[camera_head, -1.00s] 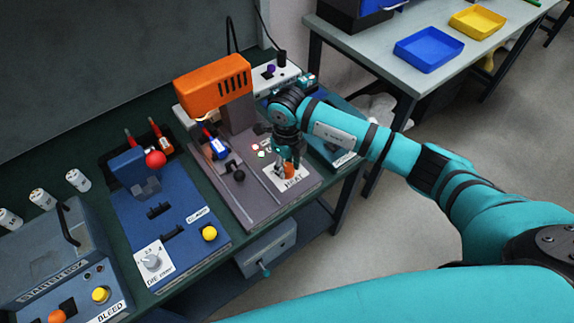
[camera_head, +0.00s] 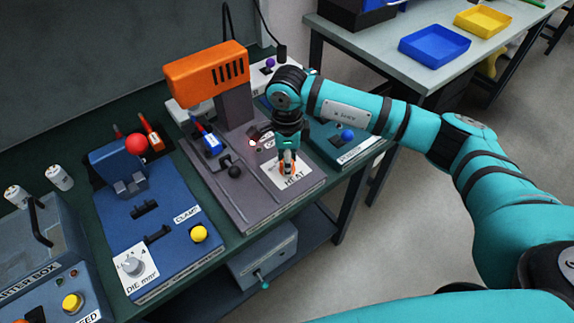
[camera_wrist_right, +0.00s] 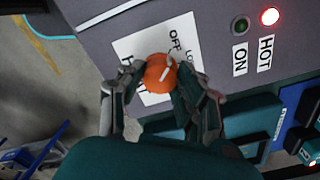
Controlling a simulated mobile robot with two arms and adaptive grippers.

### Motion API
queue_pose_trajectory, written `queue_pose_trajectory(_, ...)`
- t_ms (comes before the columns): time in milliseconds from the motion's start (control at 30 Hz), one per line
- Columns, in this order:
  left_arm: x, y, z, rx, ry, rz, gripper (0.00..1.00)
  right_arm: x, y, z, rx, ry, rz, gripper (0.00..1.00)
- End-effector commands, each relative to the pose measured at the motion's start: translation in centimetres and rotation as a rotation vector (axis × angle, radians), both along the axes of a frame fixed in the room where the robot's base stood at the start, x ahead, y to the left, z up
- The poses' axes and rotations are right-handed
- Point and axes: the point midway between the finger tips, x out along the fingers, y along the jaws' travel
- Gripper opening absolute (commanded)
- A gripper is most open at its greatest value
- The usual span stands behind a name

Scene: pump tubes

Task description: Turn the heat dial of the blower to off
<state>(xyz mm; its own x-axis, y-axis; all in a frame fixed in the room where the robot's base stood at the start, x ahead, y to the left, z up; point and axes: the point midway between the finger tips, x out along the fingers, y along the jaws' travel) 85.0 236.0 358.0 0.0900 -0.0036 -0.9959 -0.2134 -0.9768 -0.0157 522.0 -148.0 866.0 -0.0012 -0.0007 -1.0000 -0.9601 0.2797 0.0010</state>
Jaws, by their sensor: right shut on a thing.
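The blower is an orange housing (camera_head: 207,74) on a grey post and base plate (camera_head: 240,205). Its heat dial is an orange knob (camera_wrist_right: 158,73) with a white pointer line, on a white plate marked OFF, LOW and HEAT. In the right wrist view, the pointer lies near the OFF and LOW marks; its exact setting is unclear. My right gripper (camera_head: 288,160) is shut on the heat dial, with one finger on each side of the knob. It also shows in the right wrist view (camera_wrist_right: 148,82). My left gripper is not in view.
The HOT lamp (camera_wrist_right: 270,16) glows red; the ON lamp (camera_wrist_right: 241,25) looks dark green. A blue clamp unit (camera_head: 155,225) stands left of the blower. Two trays lie on the back table.

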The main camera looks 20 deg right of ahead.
Motion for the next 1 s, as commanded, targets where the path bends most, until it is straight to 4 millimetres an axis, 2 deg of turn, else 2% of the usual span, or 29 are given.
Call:
queue_pose_trajectory(200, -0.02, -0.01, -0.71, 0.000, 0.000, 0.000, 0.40, 0.11, -0.04, 0.07, 0.000, -0.004, 0.049, 0.02)
queue_pose_trajectory(633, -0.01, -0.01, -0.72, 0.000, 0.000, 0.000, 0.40, 0.12, -0.03, 0.18, 0.000, -0.004, 0.059, 0.02)
queue_pose_trajectory(667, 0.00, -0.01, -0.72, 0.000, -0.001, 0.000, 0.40, 0.12, -0.03, 0.18, 0.000, -0.004, 0.059, 0.35)
queue_pose_trajectory(700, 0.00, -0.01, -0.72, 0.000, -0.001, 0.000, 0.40, 0.12, -0.03, 0.18, 0.000, -0.004, 0.058, 0.40)
queue_pose_trajectory(833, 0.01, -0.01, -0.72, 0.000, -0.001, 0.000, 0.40, 0.09, -0.03, 0.13, 0.000, -0.003, 0.058, 0.57)
queue_pose_trajectory(1000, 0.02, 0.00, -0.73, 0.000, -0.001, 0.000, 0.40, 0.05, 0.00, 0.08, 0.000, -0.002, 0.058, 0.57)
